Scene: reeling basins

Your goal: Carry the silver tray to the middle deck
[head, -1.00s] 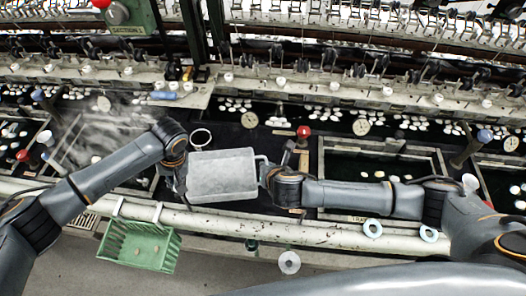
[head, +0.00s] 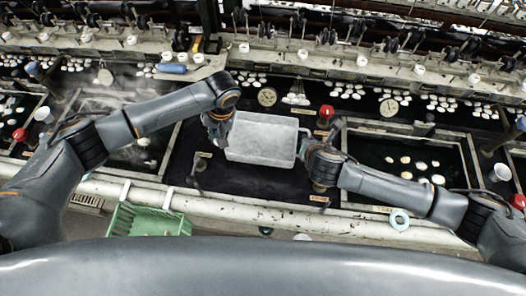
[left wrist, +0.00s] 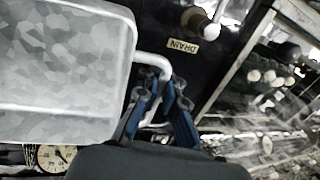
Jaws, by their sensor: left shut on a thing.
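The silver tray (head: 262,139) is a shallow rectangular pan with pale, mottled metal and a rounded rim. It appears roughly level over the black middle deck (head: 185,150), between two basins. I cannot tell if it touches the deck. My left gripper (head: 220,138) is at its left end. In the left wrist view, my left gripper (left wrist: 163,92) is shut on the handle of the tray (left wrist: 60,70). My right gripper (head: 308,152) is at the handle on the tray's right end. Its fingers are mostly hidden, so its grip is unclear.
A dark basin with white cocoons (head: 415,165) lies right of the tray, a steaming basin (head: 130,150) left. A red knob (head: 326,112) stands close behind the tray's right end. A pale front rail (head: 240,208) and green basket (head: 150,220) are nearer me.

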